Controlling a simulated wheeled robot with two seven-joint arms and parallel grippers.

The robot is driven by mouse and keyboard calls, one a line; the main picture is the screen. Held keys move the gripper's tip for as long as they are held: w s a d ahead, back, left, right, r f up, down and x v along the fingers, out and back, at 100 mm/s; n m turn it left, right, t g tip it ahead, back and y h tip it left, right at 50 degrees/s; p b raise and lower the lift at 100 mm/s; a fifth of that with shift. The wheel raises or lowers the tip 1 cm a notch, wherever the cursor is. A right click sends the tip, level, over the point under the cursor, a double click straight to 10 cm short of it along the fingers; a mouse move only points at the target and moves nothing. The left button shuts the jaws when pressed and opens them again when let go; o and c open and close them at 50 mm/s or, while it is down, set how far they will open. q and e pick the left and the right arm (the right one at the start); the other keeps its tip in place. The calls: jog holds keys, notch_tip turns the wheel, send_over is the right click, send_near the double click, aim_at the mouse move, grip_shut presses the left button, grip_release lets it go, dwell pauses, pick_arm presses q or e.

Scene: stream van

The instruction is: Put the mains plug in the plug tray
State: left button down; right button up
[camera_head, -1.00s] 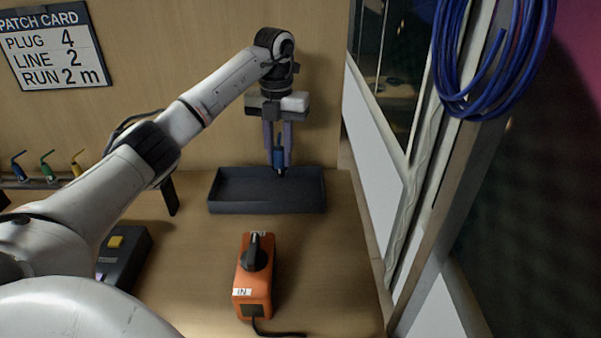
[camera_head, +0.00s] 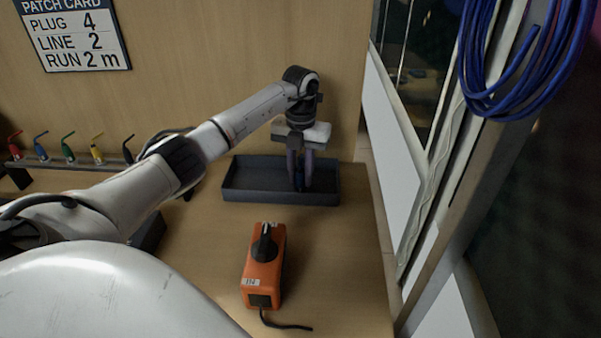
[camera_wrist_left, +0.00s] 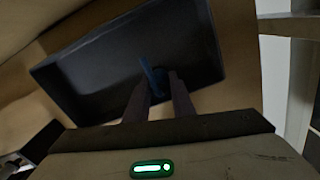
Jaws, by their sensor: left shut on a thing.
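The plug tray (camera_head: 240,191) is a dark, shallow rectangular tray on the wooden bench near the back wall; its wall also shows in the left wrist view (camera_wrist_left: 62,82). My left gripper (camera_head: 300,183) points down over the tray's right half, fingertips low inside its outline. It is shut on the blue mains plug (camera_wrist_left: 152,76), which shows against the dark tray floor. In the head view the plug is mostly hidden by the fingers, and I cannot tell whether it touches the floor. My right gripper is not in view.
An orange box (camera_head: 263,270) with a black knob and cable stands in front of the tray. A rack of coloured plugs (camera_head: 68,155) is at the left. A patch card (camera_head: 75,35) is on the wall. Blue cable coils (camera_head: 520,60) hang at the right. Bench between box and tray is clear.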

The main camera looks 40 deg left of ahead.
pick_arm(q)
jog(key=c, duration=1.5)
grip_release()
notch_tip(320, 180, up, 12)
jog(key=shift+r, duration=0.1)
